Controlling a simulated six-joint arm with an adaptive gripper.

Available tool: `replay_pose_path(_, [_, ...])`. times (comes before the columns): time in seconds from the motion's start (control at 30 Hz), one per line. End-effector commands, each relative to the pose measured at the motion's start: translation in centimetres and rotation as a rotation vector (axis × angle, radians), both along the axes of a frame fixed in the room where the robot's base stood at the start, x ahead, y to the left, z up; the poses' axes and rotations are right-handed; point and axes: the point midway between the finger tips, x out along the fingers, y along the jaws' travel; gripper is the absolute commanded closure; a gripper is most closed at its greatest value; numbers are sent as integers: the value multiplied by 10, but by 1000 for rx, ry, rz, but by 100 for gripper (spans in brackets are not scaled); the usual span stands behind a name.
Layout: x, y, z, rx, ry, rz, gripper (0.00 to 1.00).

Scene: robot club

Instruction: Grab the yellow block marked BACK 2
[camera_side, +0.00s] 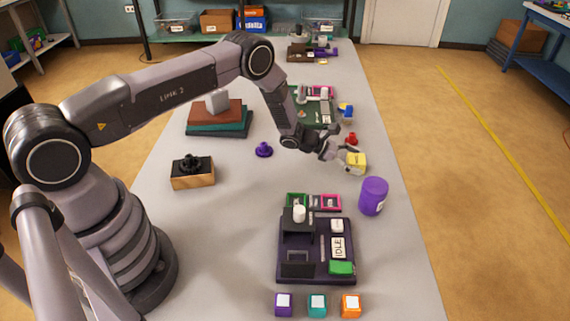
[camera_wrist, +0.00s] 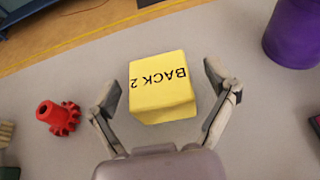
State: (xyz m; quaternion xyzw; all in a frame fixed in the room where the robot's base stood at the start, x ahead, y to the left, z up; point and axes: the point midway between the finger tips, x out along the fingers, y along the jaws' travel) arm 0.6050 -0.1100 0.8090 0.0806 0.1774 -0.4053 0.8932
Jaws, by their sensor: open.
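The yellow block (camera_wrist: 162,95) marked BACK 2 sits on the table in the middle of the wrist view, its lettering upside down there. In the side view the yellow block (camera_side: 356,162) is right of the table's middle, beside my gripper tip. My gripper (camera_wrist: 166,101) is open, with one finger on the left and one on the right of the block. Small gaps show between the block and both fingers. In the side view my gripper (camera_side: 338,156) partly overlaps the block.
A red gear-like piece (camera_wrist: 58,117) lies left of the left finger. A purple cylinder (camera_side: 373,196) stands near the block. A dark station marked IDLE (camera_side: 316,273) and several small cubes are toward the front. A purple knob-like piece (camera_side: 264,150) lies left of my gripper.

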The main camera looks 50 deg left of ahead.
Motion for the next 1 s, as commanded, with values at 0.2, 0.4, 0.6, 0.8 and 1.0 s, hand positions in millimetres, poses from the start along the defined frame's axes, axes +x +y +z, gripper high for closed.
replay_pose_path(0.2, [12, -14, -8, 1, 1, 0, 15])
replay_pose_path(0.4, [12, -14, -8, 0, 1, 0, 15])
replay_pose_path(0.6, [12, -14, -7, 0, 1, 0, 40])
replay_pose_path(0.8, [12, -14, -8, 1, 1, 0, 66])
replay_pose_path(1.0, [12, -14, -7, 1, 1, 0, 75])
